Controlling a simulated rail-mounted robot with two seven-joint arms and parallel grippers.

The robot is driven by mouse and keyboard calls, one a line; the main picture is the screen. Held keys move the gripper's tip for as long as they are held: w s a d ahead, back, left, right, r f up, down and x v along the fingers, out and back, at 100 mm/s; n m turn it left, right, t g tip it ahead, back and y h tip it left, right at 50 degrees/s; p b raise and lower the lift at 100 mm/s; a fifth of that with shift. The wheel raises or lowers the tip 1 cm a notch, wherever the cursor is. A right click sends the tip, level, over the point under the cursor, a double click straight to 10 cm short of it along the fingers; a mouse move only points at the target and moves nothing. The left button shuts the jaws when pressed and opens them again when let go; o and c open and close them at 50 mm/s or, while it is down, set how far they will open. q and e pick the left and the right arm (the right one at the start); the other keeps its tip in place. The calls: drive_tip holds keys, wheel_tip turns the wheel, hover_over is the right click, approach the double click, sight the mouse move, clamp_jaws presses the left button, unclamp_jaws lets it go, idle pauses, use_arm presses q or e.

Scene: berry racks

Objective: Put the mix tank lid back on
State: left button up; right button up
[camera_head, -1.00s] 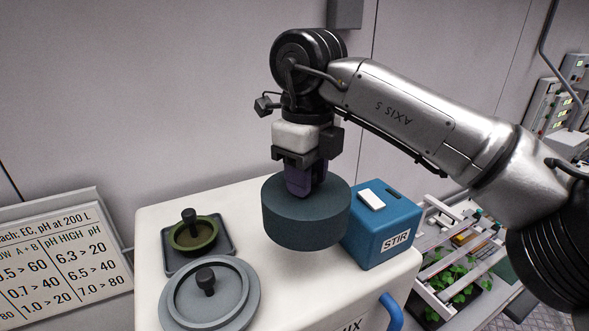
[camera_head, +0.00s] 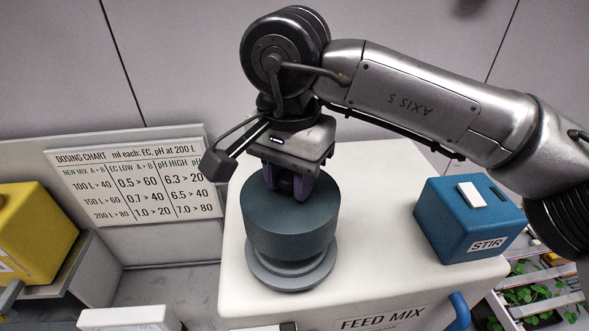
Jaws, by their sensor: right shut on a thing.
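My right gripper (camera_head: 290,187) points down and is shut on the mix tank lid (camera_head: 291,222), a dark teal round drum. The lid is held level over a round grey stepped ring (camera_head: 291,277) on top of the white feed mix tank (camera_head: 375,240). The ring's near rim shows below the lid. Its middle is hidden, and I cannot tell whether the lid touches it. My left gripper is not in view.
A blue STIR box (camera_head: 440,245) with a white switch stands on the tank top at the right. A blue handle (camera_head: 459,308) is on the tank's front. A dosing chart (camera_head: 135,185) and a yellow box (camera_head: 35,235) are at the left. Plants show at lower right.

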sight(290, 209)
drive_tip(key=shift+n, duration=1.4)
drive_tip(key=shift+f, duration=0.2)
drive_tip(key=shift+f+b, duration=1.2)
drive_tip(key=shift+b, duration=0.1)
drive_tip(key=shift+f+b, duration=0.55)
drive_tip(key=shift+f, duration=1)
drive_tip(key=shift+f, duration=0.1)
drive_tip(key=shift+f, duration=0.2)
drive_tip(key=o, duration=1)
